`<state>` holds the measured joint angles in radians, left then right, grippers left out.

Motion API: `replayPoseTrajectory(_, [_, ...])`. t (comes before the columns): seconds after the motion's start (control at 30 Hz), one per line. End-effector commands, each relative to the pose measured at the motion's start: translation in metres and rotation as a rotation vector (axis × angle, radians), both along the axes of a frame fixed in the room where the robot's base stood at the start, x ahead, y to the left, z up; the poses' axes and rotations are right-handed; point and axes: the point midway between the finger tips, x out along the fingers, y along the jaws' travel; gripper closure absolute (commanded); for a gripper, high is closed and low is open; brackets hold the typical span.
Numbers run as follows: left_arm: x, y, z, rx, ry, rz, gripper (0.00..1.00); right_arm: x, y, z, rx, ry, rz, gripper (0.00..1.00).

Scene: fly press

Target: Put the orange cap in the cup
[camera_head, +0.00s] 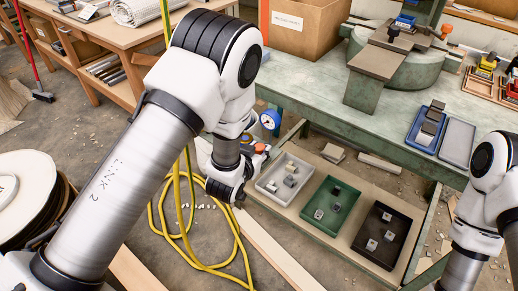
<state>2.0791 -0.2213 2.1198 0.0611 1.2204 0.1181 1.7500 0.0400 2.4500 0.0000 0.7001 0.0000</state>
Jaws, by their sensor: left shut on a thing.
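My left gripper (250,153) is small and partly hidden by my own left wrist, in front of the green bench's left end. It is shut on a small orange piece that looks like the orange cap (261,148); only a bit of it shows. A round thing with a blue rim and white face (270,120) shows just above the gripper; I cannot tell whether they touch. I cannot make out a cup for sure. My right arm is at the right edge, and its gripper is out of view.
The green bench (330,88) carries a press (400,65), a cardboard box (302,28) and a blue tray (426,128). Below are white (268,187), green (318,222) and black (362,240) trays with small blocks. A yellow hose (160,225) loops on the floor beside a spool (25,195).

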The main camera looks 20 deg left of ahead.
Motion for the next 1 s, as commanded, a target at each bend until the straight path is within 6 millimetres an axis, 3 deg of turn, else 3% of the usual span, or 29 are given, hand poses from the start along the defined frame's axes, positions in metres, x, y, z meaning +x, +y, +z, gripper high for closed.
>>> replayPoseTrajectory(0.4, [-0.0001, 0.0, -0.0061, 0.0, 0.0, 0.0, 0.85, 0.0, 0.0, -0.0035, 0.0, 0.0, 0.0, 1.0])
replayPoseTrajectory(0.43, [-0.0001, 0.0, -0.0061, 0.0, 0.0, 0.0, 0.6, 0.0, 0.0, -0.0035, 0.0, 0.0, 0.0, 1.0])
replayPoseTrajectory(0.5, [-0.0001, 0.0, -0.0061, 0.0, 0.0, 0.0, 0.38, 0.0, 0.0, -0.0035, 0.0, 0.0, 0.0, 1.0])
replayPoseTrajectory(0.73, [-0.0001, 0.0, -0.006, 0.0, 0.0, 0.0, 0.38, 0.0, 0.0, -0.0036, 0.0, 0.0, 0.0, 1.0])
replayPoseTrajectory(0.8, [-0.0001, 0.0, -0.0061, 0.0, 0.0, 0.0, 0.2, 0.0, 0.0, -0.0036, 0.0, 0.0, 0.0, 1.0])
replayPoseTrajectory(0.83, [-0.0001, 0.0, -0.0061, 0.0, 0.0, 0.0, 0.17, 0.0, 0.0, -0.0036, 0.0, 0.0, 0.0, 1.0])
replayPoseTrajectory(1.0, [-0.0001, 0.0, -0.006, 0.0, 0.0, 0.0, 0.17, 0.0, 0.0, -0.0036, 0.0, 0.0, 0.0, 1.0])
